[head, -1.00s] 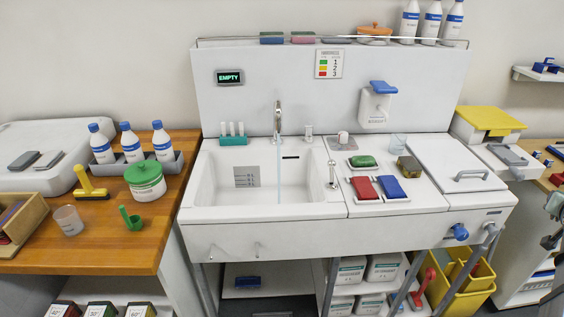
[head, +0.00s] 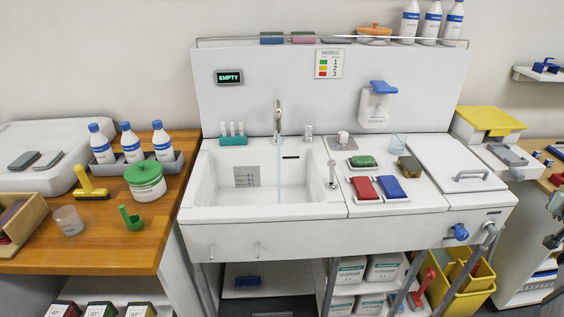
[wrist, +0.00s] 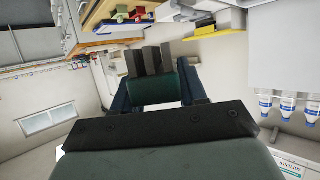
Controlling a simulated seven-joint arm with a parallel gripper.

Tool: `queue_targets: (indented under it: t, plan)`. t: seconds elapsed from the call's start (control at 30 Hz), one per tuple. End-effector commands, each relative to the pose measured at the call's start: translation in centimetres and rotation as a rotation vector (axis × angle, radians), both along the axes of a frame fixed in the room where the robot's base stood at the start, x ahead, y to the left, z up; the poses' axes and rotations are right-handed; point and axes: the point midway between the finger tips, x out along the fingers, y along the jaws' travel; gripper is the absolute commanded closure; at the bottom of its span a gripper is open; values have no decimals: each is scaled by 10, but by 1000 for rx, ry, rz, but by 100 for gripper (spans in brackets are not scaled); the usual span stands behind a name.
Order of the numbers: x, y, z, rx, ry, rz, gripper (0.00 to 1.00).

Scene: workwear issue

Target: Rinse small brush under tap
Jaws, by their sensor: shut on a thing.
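In the wrist view my gripper (wrist: 157,92) has its two blue fingers closed on a dark green block with several dark grey tufts, which looks like the small brush (wrist: 153,84). The tufts point away from my palm. The brush and gripper do not show clearly in the head view, and no sink or water shows close to the brush. In the head view the tap (head: 278,115) stands at the back of the white sink (head: 215,212). A thin bluish stream of water (head: 279,180) falls from it into the basin.
Red (head: 365,188) and blue (head: 391,188) blocks and a green brush-like piece (head: 362,161) lie right of the basin. A teal rack (head: 233,141) stands on its back ledge. A small spout (head: 332,172) rises at its right edge. A wooden counter (head: 100,250) stands left.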

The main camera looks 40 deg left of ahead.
Motion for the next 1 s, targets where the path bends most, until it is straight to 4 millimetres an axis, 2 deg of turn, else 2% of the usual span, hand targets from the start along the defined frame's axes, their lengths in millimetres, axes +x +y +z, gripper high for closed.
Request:
queue_targets:
  t: [0.47, 1.0]
  plan:
    - [-6, 5, 0, 0, 0, 0, 88]
    - [3, -2, 0, 1, 0, 0, 88]
